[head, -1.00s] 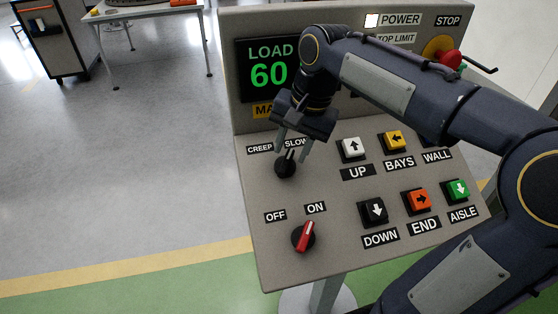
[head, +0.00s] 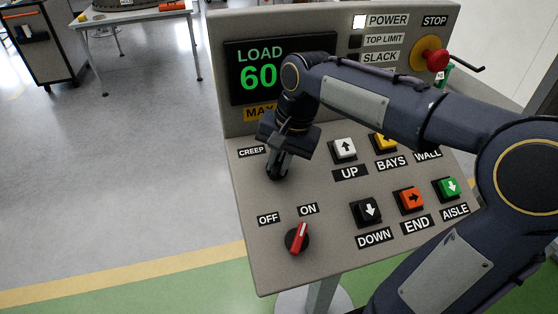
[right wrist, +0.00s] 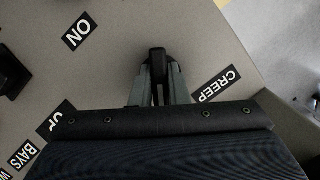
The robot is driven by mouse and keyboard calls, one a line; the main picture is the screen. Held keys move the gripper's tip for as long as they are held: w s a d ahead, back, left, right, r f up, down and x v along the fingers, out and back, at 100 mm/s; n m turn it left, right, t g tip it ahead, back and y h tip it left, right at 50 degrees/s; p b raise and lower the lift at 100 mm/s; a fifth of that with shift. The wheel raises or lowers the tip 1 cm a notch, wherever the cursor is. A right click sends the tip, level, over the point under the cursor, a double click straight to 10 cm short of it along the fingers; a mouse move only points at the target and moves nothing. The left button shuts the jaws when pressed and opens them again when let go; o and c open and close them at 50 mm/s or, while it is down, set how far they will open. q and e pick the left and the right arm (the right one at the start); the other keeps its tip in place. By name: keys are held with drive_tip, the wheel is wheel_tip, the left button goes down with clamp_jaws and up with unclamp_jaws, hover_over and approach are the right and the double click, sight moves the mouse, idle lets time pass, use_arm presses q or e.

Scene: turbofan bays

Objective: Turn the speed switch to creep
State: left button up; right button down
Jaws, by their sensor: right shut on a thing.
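The speed switch is a black knob (head: 274,175) at the upper left of the sloping panel, under the CREEP label (head: 252,153). My right gripper (head: 279,167) points down at it and is shut on the knob, with a finger on each side. In the right wrist view the black knob (right wrist: 157,60) stands between the two grey fingers (right wrist: 157,88), with the CREEP label (right wrist: 220,84) to their right. The gripper hides the SLOW label and most of the knob, so I cannot tell where its pointer stands. My left gripper is out of view.
A red OFF/ON switch (head: 297,238) sits below, its handle towards ON. The display (head: 262,75) reads LOAD 60. A red STOP knob (head: 437,59) is at the upper right.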

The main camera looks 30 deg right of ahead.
drive_tip(key=shift+r, duration=0.1)
drive_tip(key=n+p, duration=0.2)
drive_tip(key=shift+r+n+h, duration=0.15)
drive_tip(key=shift+n+h, duration=0.15)
drive_tip(key=n+g+h+p, duration=0.1)
drive_tip(key=n+p, duration=0.1)
drive_tip(key=n, duration=0.1)
drive_tip(key=shift+w+a, duration=0.1)
drive_tip(key=n+h+p, duration=0.1)
drive_tip(key=n, duration=0.2)
drive_tip(key=shift+n, duration=0.4)
drive_tip(key=shift+a+n+h+p, duration=0.1)
drive_tip(key=shift+n+h+p, duration=0.55)
drive_tip(key=shift+n, duration=1.05)
drive_tip(key=shift+h, duration=0.25)
